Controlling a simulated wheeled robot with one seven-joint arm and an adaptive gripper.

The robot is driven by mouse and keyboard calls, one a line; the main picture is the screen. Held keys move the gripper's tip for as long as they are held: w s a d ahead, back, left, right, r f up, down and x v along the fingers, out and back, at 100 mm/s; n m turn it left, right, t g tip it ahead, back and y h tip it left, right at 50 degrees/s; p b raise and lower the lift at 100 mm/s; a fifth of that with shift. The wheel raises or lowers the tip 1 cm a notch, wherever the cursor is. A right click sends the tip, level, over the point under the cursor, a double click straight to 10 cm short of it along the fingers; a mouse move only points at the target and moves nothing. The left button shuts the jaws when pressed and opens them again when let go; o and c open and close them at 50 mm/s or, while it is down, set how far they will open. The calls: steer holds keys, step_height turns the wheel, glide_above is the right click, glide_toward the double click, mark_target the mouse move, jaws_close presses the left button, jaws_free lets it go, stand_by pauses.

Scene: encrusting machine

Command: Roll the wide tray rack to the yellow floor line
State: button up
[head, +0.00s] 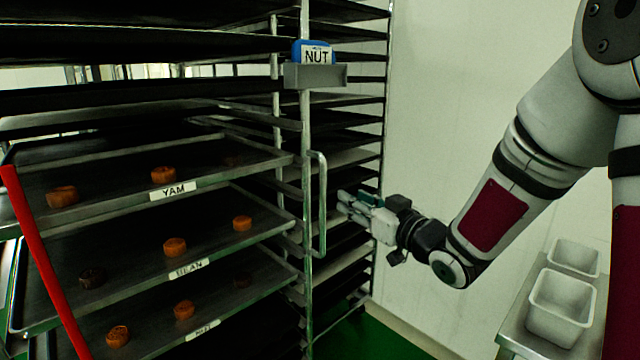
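The wide tray rack (307,120) fills the left and middle of the head view, a tall metal frame with many dark trays. A vertical bar handle (322,205) stands out from its front right post. My gripper (345,203) comes in from the right and points left at the handle, with its fingertips just right of the bar. The fingers look slightly apart and nothing shows between them. Whether they touch the handle is hard to tell. No yellow floor line is in view.
Labelled trays, including the YAM tray (228,172), hold small orange-brown pastries. A blue NUT tag (313,52) sits in a grey holder on the post. A red bar (45,262) crosses at left. White tubs (560,306) stand on a metal table at right. Some green floor (345,338) shows.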

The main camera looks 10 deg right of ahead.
mark_target(325, 183)
steer(key=x, duration=1.3)
steer(key=shift+w, duration=0.1)
jaws_close()
